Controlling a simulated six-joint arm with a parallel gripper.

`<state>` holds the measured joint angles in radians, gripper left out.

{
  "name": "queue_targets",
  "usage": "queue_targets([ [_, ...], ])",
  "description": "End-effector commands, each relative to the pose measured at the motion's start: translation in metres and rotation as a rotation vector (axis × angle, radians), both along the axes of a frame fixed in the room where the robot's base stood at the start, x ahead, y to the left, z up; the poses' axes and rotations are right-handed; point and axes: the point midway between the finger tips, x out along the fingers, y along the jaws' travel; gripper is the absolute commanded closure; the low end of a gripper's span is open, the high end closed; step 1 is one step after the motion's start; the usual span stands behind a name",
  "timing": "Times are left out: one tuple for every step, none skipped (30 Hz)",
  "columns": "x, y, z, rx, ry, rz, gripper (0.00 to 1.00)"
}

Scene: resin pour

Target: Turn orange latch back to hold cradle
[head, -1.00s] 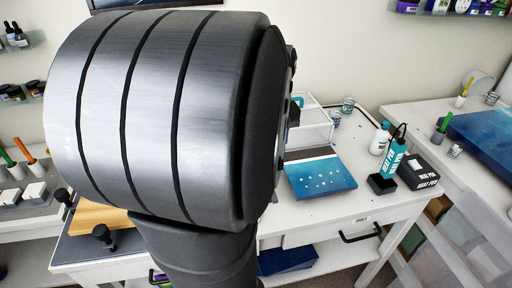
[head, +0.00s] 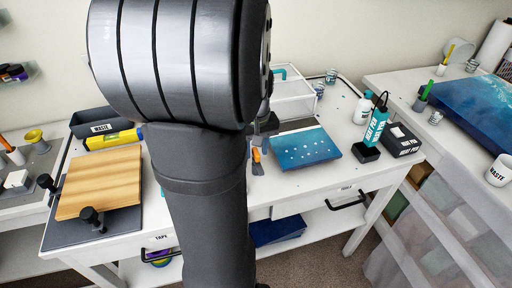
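A small orange piece (head: 257,155), which looks like the orange latch, shows just right of my arm, beside the blue panel. It sits on a small grey part; how it is turned is too small to tell. My gripper (head: 264,130) is mostly hidden behind my arm, with only a grey part showing close above the orange piece. Whether they touch, and whether the fingers are open, I cannot tell. A wooden board (head: 98,182) lies on a dark plate (head: 122,222) with black knobs at the left; I cannot tell whether this is the cradle.
A blue panel with pale dots (head: 306,150) lies right of my arm. Behind it stands a clear-walled box (head: 293,100). A teal heat pen (head: 377,130), a white bottle (head: 362,109) and a black box (head: 402,141) stand further right. A waste tray (head: 98,124) and a yellow level (head: 112,139) lie behind the board.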

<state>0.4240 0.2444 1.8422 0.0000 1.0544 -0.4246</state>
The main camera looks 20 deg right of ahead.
Motion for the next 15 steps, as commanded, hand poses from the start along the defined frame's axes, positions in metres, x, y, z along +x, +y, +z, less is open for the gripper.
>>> queue_targets([
  [0.0001, 0.0000, 0.0002, 0.000, 0.000, 0.000, 0.75],
  [0.0001, 0.0000, 0.0002, 0.000, 0.000, 0.000, 0.81],
  [0.0001, 0.0000, 0.0003, 0.000, 0.000, 0.000, 0.89],
  [0.0001, 0.0000, 0.0003, 0.000, 0.000, 0.000, 0.95],
  [0.0001, 0.0000, 0.0003, 0.000, 0.000, 0.000, 1.00],
  [0.0001, 0.0000, 0.0004, 0.000, 0.000, 0.000, 1.00],
  [0.0001, 0.0000, 0.0004, 0.000, 0.000, 0.000, 1.00],
  [0.0001, 0.0000, 0.0004, 0.000, 0.000, 0.000, 1.00],
  [0.0001, 0.0000, 0.0004, 0.000, 0.000, -0.001, 1.00],
  [0.0001, 0.0000, 0.0004, 0.000, 0.000, -0.002, 1.00],
  [0.0001, 0.0000, 0.0005, 0.000, 0.000, -0.004, 1.00],
  [0.0002, 0.0000, 0.0005, 0.000, 0.000, -0.008, 1.00],
  [0.0002, 0.0000, 0.0005, 0.000, 0.000, -0.013, 1.00],
  [0.0002, 0.0000, 0.0006, 0.000, 0.000, -0.019, 1.00],
  [0.0002, -0.0001, 0.0006, 0.000, 0.000, -0.030, 1.00],
])
